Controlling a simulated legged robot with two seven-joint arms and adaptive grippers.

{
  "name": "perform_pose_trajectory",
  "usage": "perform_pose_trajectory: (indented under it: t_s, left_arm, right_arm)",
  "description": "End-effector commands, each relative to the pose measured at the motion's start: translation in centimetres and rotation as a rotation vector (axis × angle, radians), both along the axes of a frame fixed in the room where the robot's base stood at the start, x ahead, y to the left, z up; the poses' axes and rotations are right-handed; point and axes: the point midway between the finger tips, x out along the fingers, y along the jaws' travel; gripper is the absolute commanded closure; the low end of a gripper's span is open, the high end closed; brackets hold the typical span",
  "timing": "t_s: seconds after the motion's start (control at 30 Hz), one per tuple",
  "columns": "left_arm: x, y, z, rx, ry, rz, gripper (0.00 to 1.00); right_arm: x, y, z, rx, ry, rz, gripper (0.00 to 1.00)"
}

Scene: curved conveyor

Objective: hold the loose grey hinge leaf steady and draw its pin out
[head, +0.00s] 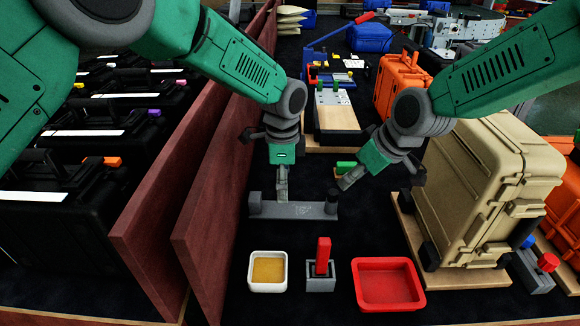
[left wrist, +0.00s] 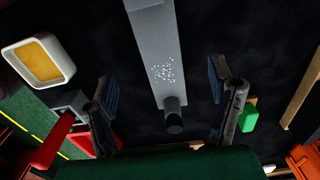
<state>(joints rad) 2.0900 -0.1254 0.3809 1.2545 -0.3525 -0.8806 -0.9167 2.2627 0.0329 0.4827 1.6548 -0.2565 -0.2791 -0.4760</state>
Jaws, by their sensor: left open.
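The grey hinge leaf (head: 290,210) lies flat on the dark surface, a long bar with pale speckles near its right end. A dark upright cylinder (head: 332,199), seemingly its pin, stands at that end. Another dark piece (head: 255,203) is at its left end. In the left wrist view the leaf (left wrist: 155,45) and the dark cylinder (left wrist: 174,115) show between spread fingers.
A white tray with a yellow inside (head: 253,287), a red handle in a grey block (head: 322,260) and a red tray (head: 388,305) stand in front. A green block (head: 345,167) is by my right gripper. A dark red partition (head: 215,215) bounds the left; a tan case (head: 465,200) the right.

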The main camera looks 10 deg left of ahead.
Motion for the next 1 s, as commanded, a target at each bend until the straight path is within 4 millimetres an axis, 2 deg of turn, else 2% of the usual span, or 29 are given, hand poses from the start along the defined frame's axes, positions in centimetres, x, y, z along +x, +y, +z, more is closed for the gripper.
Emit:
perform_pose_trajectory:
  t_s: [0.03, 0.2, 0.4, 0.6, 0.83, 0.87, 1.0]
  left_arm:
    - [-0.1, -0.1, -1.1, 0.001, 0.002, -0.001, 0.24]
    - [0.0, -0.2, -4.3, 0.003, 0.0, 0.0, 0.24]
    - [0.0, -0.1, -6.8, 0.0, -0.001, 0.001, 0.24]
    - [0.0, 0.1, -7.7, -0.002, -0.001, 0.001, 0.24]
    - [0.0, -0.1, -7.7, 0.0, -0.002, 0.001, 0.24]
    - [0.0, -0.1, -7.7, 0.0, -0.002, 0.001, 0.31]
    - [0.0, -0.1, -7.7, 0.001, -0.002, 0.0, 0.8]
  right_arm:
    - [0.0, -0.1, 0.0, 0.0, 0.0, -0.001, 0.66]
    - [0.0, -0.2, 0.0, 0.002, 0.001, -0.001, 0.66]
    - [0.0, 0.0, 0.0, 0.0, 0.001, -0.002, 0.66]
    - [0.0, 0.2, 0.0, -0.002, 0.001, -0.002, 0.66]
    - [0.0, 0.0, 0.0, 0.0, 0.001, -0.002, 0.66]
    - [0.0, 0.0, 0.0, 0.0, 0.001, -0.002, 0.66]
    - [0.0, -0.1, 0.0, 0.001, 0.002, -0.002, 0.66]
